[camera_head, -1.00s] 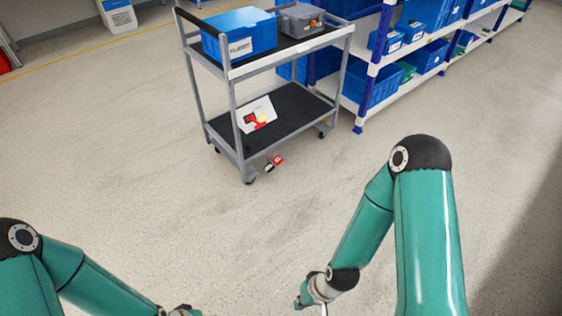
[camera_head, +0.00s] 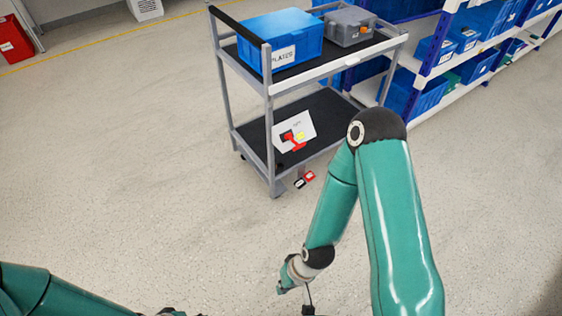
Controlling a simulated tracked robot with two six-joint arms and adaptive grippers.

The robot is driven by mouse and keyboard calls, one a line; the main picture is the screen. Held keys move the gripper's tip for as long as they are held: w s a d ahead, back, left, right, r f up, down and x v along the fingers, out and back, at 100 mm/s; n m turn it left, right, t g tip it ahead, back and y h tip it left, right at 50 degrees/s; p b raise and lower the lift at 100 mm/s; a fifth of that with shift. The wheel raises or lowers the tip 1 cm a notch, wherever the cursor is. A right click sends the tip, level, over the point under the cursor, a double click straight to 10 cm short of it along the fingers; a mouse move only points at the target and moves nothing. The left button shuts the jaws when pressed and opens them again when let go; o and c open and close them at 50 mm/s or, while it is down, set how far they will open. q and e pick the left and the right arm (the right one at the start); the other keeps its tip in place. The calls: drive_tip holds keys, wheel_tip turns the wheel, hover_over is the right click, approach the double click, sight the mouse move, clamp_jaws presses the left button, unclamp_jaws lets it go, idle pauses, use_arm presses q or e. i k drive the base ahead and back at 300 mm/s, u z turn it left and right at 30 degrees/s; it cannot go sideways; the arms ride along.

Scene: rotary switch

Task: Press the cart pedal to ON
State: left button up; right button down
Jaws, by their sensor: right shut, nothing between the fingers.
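The grey two-shelf cart (camera_head: 270,120) stands on the floor ahead, upper middle of the head view. Its pedal (camera_head: 304,180) is a small pair of tabs, one red and one dark, low at the cart's near lower edge beside the front corner. Small markings on the tabs are too small to read. My right gripper (camera_head: 308,308) is at the bottom edge, partly cut off, shut and empty, well apart from the pedal on the near side. My left arm (camera_head: 70,292) shows at the bottom left; its fingers are out of frame.
The cart carries a blue bin (camera_head: 280,38) and a grey box (camera_head: 350,25) on top, and a white sheet with red and yellow items (camera_head: 296,132) below. Shelving with blue bins (camera_head: 420,90) stands at the right. The floor (camera_head: 140,160) on the left and in front is clear.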

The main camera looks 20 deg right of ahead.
sight(309, 177)
drive_tip(key=z, duration=0.05)
drive_tip(key=i, duration=1.05)
drive_tip(key=z, duration=0.35)
